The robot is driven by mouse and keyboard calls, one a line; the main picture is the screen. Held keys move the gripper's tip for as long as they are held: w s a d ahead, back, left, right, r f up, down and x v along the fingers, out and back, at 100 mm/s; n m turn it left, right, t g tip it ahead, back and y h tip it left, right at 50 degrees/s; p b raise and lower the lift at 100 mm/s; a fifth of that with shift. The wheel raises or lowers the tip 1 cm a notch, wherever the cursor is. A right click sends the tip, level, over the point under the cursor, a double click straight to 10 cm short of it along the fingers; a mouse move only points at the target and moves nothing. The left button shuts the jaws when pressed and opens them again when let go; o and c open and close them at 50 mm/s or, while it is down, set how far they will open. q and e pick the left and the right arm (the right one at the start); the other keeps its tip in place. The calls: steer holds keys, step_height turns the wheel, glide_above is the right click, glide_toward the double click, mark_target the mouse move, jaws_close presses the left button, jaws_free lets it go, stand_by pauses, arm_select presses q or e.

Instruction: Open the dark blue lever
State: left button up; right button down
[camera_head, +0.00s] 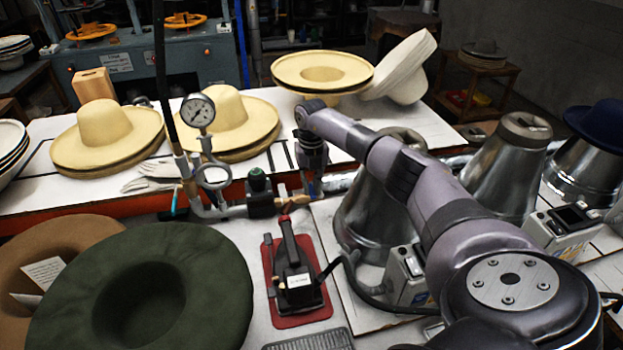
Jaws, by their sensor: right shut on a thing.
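My right arm reaches in from the right, and its right gripper (314,178) points down over the pipework behind the black iron. It is shut on a small dark blue piece, which seems to be the dark blue lever (318,189). The fingers hide most of it, so its angle cannot be told. The lever is beside a metal pipe with a valve with a green knob (258,180) to its left. My left gripper is not in view.
A pressure gauge (198,111) stands on the pipe at left. Straw hats (107,126) lie on the white table behind. A black iron (297,279) on a red mat and a dark green hat (205,270) lie in front. Metal hat forms (502,165) stand at right.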

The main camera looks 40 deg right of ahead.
steer(key=shift+w+a, duration=0.1)
steer(key=w+a+m+b, duration=0.2)
steer(key=w+m+b, duration=0.5)
steer(key=m, duration=0.9)
steer(key=shift+w+a+m+b, duration=0.25)
steer(key=shift+m+b, duration=0.05)
steer(key=shift+b, duration=0.95)
steer(key=c, duration=1.6)
jaws_free()
steer(key=shift+o, duration=0.2)
